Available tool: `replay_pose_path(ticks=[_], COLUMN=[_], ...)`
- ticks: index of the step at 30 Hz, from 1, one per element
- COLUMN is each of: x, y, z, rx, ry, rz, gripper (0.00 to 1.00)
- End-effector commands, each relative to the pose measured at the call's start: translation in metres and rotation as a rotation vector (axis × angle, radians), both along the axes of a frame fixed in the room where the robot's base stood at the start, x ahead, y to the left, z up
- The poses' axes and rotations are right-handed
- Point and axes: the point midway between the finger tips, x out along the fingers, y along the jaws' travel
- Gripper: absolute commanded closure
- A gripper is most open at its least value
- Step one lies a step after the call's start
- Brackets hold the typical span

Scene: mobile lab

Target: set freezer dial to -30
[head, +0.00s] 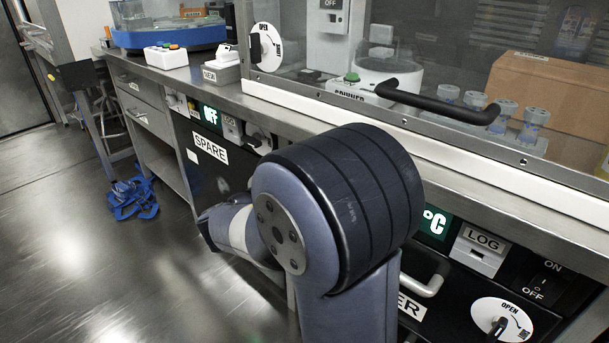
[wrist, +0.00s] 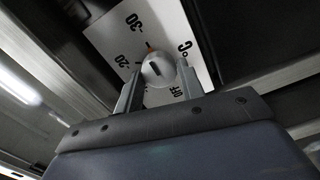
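The freezer dial shows in the wrist view as a pale round knob (wrist: 158,71) on a white plate (wrist: 106,34) marked -30, -20, °C and OFF. An orange mark at the knob's edge lies on the side of the -30 label, away from OFF. My gripper (wrist: 160,74) has one finger on each side of the knob, and both tips look to be against it. In the head view my arm hides the gripper and the dial. The freezer panel there shows a °C display (head: 434,222) and part of a label.
Right of the °C display are a LOG box (head: 480,250), an ON/OFF switch (head: 543,280) and an OPEN dial (head: 502,320). A metal handle (head: 428,280) sits below the display. A steel counter edge (head: 500,195) overhangs the panel. Floor at left is mostly clear, with a blue heap (head: 132,197).

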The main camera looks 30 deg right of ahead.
Motion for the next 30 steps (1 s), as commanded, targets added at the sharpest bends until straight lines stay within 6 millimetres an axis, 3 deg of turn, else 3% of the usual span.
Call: replay_pose_path(ticks=[7, 17, 30], x=[0.000, -0.001, -0.024], y=[0.000, 0.004, 0.070], z=[0.000, 0.001, 0.002], rx=[-0.001, -0.002, -0.002], ry=[0.001, 0.001, 0.004], rz=[0.000, 0.002, 0.006], gripper=[0.43, 0.43, 0.43])
